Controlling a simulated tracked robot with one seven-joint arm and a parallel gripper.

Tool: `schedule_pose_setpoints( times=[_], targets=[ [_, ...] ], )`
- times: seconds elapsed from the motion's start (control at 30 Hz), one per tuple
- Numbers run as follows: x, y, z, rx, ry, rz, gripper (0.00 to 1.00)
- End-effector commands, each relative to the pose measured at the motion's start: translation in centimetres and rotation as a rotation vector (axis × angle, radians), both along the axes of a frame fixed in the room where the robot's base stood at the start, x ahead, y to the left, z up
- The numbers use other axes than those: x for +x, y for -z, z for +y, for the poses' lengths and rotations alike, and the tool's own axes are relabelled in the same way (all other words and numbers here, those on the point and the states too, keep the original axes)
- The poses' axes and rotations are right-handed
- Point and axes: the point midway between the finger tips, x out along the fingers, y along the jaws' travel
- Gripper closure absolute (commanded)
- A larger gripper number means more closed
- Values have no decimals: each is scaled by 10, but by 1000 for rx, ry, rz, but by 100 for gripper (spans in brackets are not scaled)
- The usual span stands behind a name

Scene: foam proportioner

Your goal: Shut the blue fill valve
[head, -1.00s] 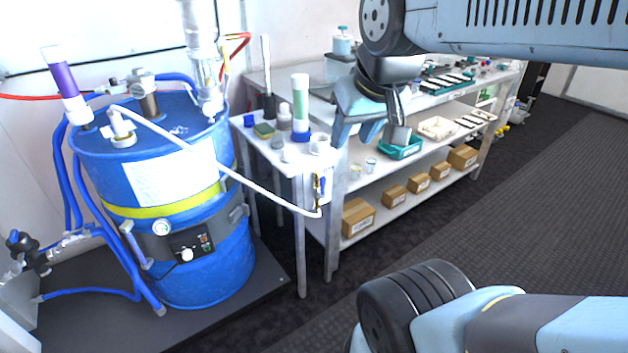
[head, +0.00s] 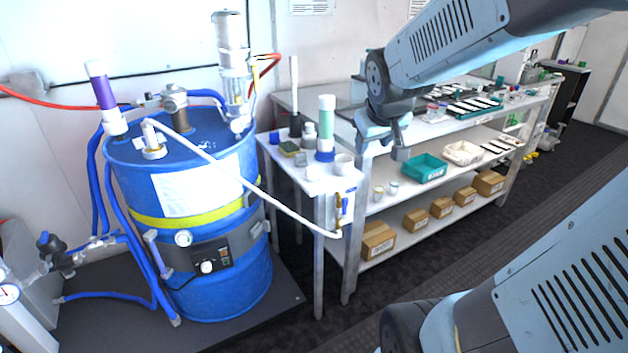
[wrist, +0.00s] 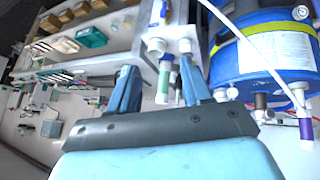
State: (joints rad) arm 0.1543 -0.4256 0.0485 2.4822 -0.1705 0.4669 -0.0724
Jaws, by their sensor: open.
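The fill valve is a small brass valve with a blue handle (head: 345,204) on the side of the small white side table (head: 312,178), where the white hose (head: 280,205) ends. Its handle looks roughly upright. In the wrist view the blue handle (wrist: 163,12) shows small at the top edge, beyond the fingers. My gripper (head: 388,142) is open and empty, above and to the right of the valve in the head view, apart from it. In the wrist view my gripper (wrist: 158,76) has its two fingers spread, with a green-and-white tube between them in the picture.
A blue drum (head: 215,285) with hoses stands left of the side table. The tube (head: 326,122) and small containers stand on the side table. A shelved bench (head: 400,215) with a teal tray (head: 424,168) and cardboard boxes lies to the right.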

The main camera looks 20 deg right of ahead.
Motion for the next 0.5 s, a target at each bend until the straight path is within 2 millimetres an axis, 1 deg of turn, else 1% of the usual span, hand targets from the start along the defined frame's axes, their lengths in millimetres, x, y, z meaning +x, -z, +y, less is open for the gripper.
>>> schedule_pose_setpoints(
  times=[0.03, 0.2, 0.37, 0.5],
  targets=[
    [13, 9, -7, -17, -8, -2, 51],
    [54, 35, -27, -71, -56, -34, 51],
    [88, 63, -45, -107, -111, -66, 51],
    [113, 91, -58, -123, -162, -96, 51]
  ],
)
